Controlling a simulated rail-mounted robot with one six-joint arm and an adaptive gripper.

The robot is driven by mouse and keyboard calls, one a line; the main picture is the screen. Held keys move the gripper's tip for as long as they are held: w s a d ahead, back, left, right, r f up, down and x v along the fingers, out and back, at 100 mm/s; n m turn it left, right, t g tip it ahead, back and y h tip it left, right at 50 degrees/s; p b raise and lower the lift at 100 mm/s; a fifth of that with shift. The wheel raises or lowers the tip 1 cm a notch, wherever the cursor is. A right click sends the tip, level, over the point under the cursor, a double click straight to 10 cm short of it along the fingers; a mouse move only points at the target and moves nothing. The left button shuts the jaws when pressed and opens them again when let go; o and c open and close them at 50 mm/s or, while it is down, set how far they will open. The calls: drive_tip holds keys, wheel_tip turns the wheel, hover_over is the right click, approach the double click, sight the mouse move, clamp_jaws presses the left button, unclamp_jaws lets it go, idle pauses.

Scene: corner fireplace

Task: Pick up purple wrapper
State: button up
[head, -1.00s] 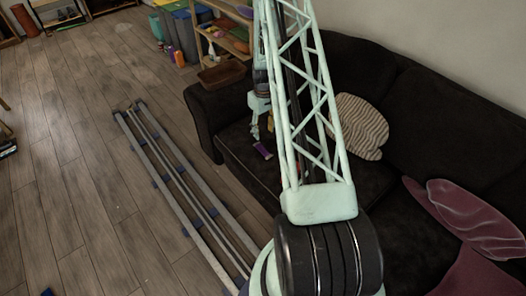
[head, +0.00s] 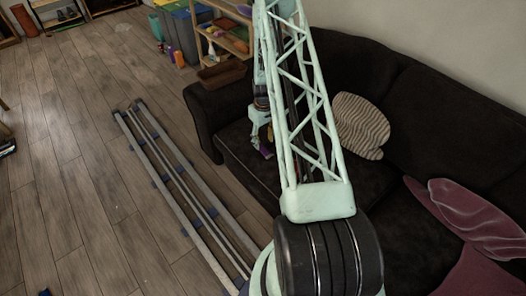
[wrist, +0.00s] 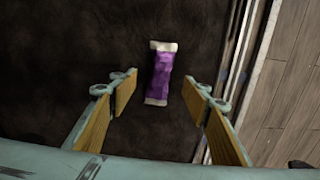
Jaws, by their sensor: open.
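The purple wrapper (wrist: 161,74) lies on the dark sofa seat (wrist: 75,45). It is purple in the middle with whitish ends and points nearly straight up and down in the wrist view. My gripper (wrist: 163,83) is open, its two fingers with yellowish inner pads on either side of the wrapper's lower end and apart from it. The wrist view does not make the height above the seat clear. In the head view a small part of the wrapper (head: 266,150) shows at my gripper (head: 259,142); the arm and gripper cover much around it.
A striped cushion (head: 361,126) and a maroon cushion (head: 470,215) rest on the sofa. A wooden shelf (head: 224,38) stands past the sofa arm (head: 222,97).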

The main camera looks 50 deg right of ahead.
sight(263, 148)
drive_tip(key=shift+f, duration=0.25)
drive_tip(key=shift+w+f+b, duration=0.2)
drive_tip(key=shift+f+b, duration=0.55)
drive_tip(key=shift+f, duration=1.85)
drive_tip(key=c, duration=0.7)
drive_tip(key=shift+c, duration=0.3)
